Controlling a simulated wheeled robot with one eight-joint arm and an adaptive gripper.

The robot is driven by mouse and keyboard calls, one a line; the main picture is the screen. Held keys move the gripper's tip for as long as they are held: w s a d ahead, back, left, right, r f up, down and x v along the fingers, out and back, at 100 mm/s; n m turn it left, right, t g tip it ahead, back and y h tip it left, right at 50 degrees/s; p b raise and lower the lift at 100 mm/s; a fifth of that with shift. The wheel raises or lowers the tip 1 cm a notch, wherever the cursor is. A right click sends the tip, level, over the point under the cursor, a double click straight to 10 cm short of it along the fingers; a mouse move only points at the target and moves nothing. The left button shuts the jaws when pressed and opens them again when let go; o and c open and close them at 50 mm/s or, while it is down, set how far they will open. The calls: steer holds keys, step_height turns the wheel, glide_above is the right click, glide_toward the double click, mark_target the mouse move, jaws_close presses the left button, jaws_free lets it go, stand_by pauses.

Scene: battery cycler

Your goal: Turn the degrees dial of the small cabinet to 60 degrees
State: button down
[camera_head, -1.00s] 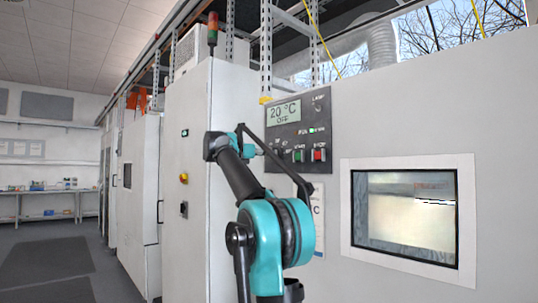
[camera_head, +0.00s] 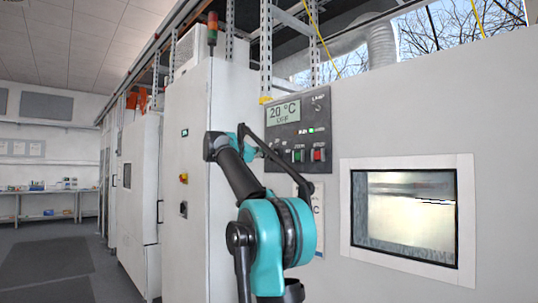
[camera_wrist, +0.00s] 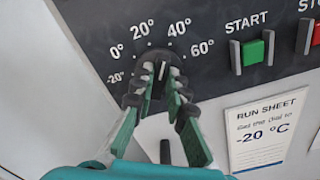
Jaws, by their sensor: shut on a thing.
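The degrees dial (camera_wrist: 161,70) is on the dark control panel (camera_wrist: 105,20) in the wrist view. Its scale runs from -20° through 0°, 20° and 40° to 60°. A light pointer mark on the knob points up, roughly between the 20° and 40° labels. My gripper (camera_wrist: 160,77) is shut on the dial, one finger on each side, and the fingers hide parts of the knob. In the head view my arm hides the dial. The panel's display (camera_head: 284,112) reads 20 °C and OFF.
A green START button (camera_wrist: 252,52) and a red button (camera_wrist: 316,33) sit right of the dial. A run sheet (camera_wrist: 268,130) reading -20 °C is below them. In the head view a chamber window (camera_head: 405,215) lies right of my arm; floor is free at left.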

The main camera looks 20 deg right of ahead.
steer(key=shift+s+f+m, duration=0.1)
steer(key=shift+f+m, duration=0.05)
steer(key=shift+m, duration=2.25)
steer(key=shift+s+f+m, duration=0.1)
steer(key=shift+m, duration=2.3)
steer(key=c, duration=1.5)
jaws_free()
steer(key=shift+c, duration=0.2)
steer(key=v, duration=1.2)
